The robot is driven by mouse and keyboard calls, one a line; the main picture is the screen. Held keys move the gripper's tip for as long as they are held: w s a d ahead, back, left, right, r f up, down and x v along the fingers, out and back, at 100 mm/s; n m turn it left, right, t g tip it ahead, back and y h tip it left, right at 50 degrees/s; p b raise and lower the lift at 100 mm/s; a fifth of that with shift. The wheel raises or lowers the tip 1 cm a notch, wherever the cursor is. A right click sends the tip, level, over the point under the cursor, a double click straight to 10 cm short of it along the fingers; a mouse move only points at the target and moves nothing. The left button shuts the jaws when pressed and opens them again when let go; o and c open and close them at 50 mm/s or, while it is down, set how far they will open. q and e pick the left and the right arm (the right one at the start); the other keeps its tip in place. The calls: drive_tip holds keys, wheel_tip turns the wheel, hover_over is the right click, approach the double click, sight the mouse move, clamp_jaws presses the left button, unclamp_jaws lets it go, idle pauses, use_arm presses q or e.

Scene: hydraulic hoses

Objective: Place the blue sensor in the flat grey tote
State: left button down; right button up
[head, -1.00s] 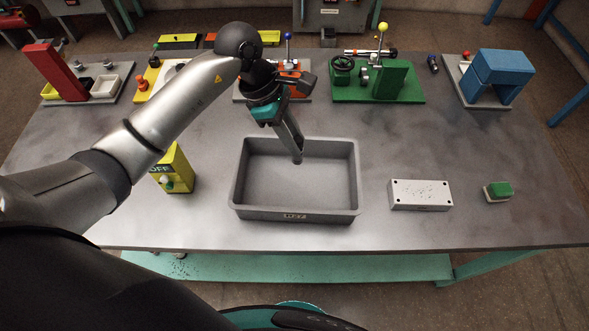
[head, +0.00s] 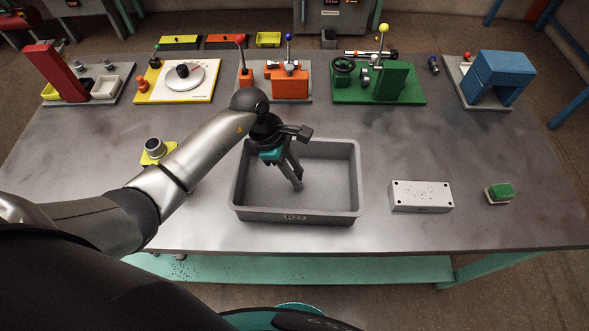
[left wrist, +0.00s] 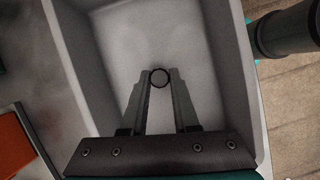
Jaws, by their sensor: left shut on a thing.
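The flat grey tote (head: 297,217) stands on the table in the head view; its pale floor fills much of the left wrist view (left wrist: 115,50). My left gripper (head: 298,186) points down into the tote, with its fingertips inside the walls. In the left wrist view its fingers (left wrist: 159,78) are shut on a small round thing (left wrist: 159,87) with a dark rim, seen end-on. Its colour and length cannot be told. A small dark-blue cylinder (head: 433,65) lies at the back of the table, right of the green fixture; whether it is a sensor is unclear. My right gripper is not in view.
A white box (head: 421,196) and a green-topped block (head: 499,193) stand right of the tote. Several fixtures line the back, including the green one (head: 385,84) and a blue arch (head: 499,70).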

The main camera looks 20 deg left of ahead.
use_arm(q)
drive_tip(key=shift+f, duration=0.2)
drive_tip(key=c, duration=0.7)
unclamp_jaws()
drive_tip(key=shift+r, duration=0.1)
drive_tip(key=shift+r, duration=0.1)
drive_tip(key=v, duration=1.2)
drive_tip(key=shift+r, duration=0.1)
